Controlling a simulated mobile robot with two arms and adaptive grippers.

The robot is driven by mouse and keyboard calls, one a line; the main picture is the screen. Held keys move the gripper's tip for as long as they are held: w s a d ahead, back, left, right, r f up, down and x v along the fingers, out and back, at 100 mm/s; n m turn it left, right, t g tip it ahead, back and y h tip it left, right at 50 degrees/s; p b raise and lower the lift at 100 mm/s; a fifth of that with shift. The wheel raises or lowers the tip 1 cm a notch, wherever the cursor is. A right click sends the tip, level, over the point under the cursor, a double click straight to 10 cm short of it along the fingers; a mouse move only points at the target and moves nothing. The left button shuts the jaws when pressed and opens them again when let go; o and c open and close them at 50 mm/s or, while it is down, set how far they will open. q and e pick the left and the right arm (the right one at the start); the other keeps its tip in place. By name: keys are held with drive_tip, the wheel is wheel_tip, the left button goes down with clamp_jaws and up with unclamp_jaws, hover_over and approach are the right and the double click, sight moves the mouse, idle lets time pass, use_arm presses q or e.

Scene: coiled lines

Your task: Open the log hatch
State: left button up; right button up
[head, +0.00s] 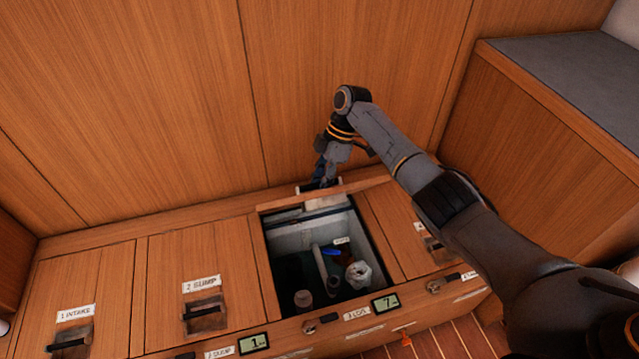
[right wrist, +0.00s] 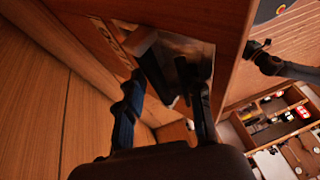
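The log hatch opening (head: 322,250) is uncovered, third along the wooden bench top, above a label reading "3 LOG" (head: 357,313). Its lid (head: 340,192) stands raised at the back of the opening, seen nearly edge-on. Inside the well are a pale pipe, a blue-handled part and a white fitting (head: 358,272). My right gripper (head: 318,185) is at the raised lid's edge. In the right wrist view, its two fingers (right wrist: 160,82) are apart beside the lid's metal handle plate (right wrist: 182,48); the right finger overlaps the dark handle. My left gripper is out of view.
Closed hatches "1 INTAKE" (head: 72,335) and "2 SUMP" (head: 225,265) lie to the left; another closed hatch (head: 395,225) lies right under my arm. A grey-topped wooden cabinet (head: 560,85) stands right. A compartmented tray (right wrist: 270,120) shows in the right wrist view.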

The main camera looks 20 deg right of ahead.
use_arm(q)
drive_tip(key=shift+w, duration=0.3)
use_arm(e)
drive_tip(key=shift+r, duration=0.15)
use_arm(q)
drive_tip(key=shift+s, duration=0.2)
use_arm(e)
drive_tip(key=v, duration=1.1)
drive_tip(key=shift+d+r, duration=0.25)
drive_tip(key=shift+r, duration=0.05)
